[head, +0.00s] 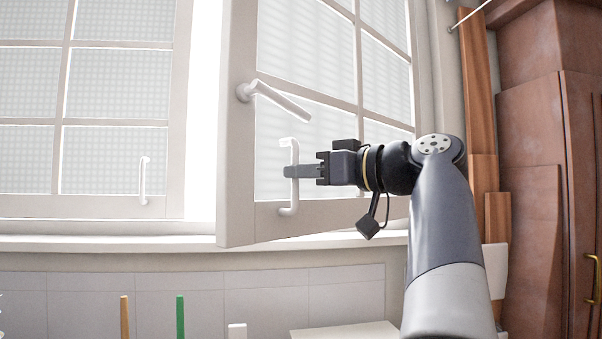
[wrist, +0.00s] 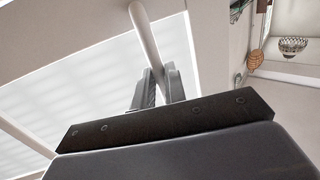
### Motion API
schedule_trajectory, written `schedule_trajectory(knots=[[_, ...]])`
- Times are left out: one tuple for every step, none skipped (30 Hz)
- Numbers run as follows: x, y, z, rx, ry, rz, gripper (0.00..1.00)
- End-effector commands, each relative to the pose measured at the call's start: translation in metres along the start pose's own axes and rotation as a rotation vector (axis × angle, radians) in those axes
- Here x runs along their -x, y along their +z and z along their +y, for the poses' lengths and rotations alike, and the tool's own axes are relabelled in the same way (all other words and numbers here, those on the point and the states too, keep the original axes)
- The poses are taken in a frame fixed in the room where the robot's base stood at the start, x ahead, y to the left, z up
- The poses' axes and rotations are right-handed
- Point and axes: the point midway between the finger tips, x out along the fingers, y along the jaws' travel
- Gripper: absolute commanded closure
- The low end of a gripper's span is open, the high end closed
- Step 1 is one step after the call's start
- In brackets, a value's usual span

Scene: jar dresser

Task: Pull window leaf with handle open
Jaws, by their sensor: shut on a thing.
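The window leaf (head: 238,150) with the handle stands ajar in the head view, swung out from the frame with a bright gap on its left. Its white bar handle (head: 289,153) is upright on the lower left part of the leaf. My gripper (head: 288,172) reaches in from the right and is shut on this bar at mid-height. In the wrist view the bar handle (wrist: 147,35) runs down between the two fingers (wrist: 160,85). A white lever (head: 277,101) sits above the bar on the same leaf, tilted down to the right.
Another window leaf (head: 180,100) with its own small handle (head: 143,180) is at the left. The sill (head: 110,243) runs below. A wooden cabinet (head: 540,190) stands at the right. A green stick (head: 180,315) and a tan stick (head: 125,317) stand below the sill.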

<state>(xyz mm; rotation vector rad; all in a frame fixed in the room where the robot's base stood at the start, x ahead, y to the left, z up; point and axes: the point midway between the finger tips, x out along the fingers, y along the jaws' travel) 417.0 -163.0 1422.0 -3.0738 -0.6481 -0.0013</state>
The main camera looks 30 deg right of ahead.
Motion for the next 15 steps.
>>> schedule_trajectory(knots=[[-0.0001,0.0006,0.0,0.0,0.0,-0.002,1.0],[-0.0001,0.0007,0.0,0.0,0.0,-0.002,1.0],[-0.0002,0.0007,0.0,0.0,0.0,-0.002,1.0],[-0.0002,0.0007,0.0,0.0,0.0,-0.003,1.0],[-0.0002,0.0006,0.0,0.0,0.0,-0.002,0.85],[-0.0002,0.0006,0.0,0.0,0.0,-0.002,0.82],[-0.0002,0.0006,0.0,0.0,0.0,-0.002,0.79],[-0.0002,0.0005,0.0,0.0,0.0,-0.002,0.77],[-0.0002,0.0005,0.0,0.0,0.0,-0.002,0.74],[-0.0003,0.0004,0.0,0.0,0.0,-0.001,0.71],[-0.0003,0.0004,0.0,0.0,0.0,-0.001,0.69],[-0.0003,0.0004,0.0,0.0,0.0,-0.001,0.66],[-0.0002,0.0003,0.0,0.0,0.0,-0.001,0.66],[-0.0002,0.0003,0.0,0.0,0.0,-0.001,0.66],[-0.0002,0.0003,0.0,0.0,0.0,-0.001,0.66]])
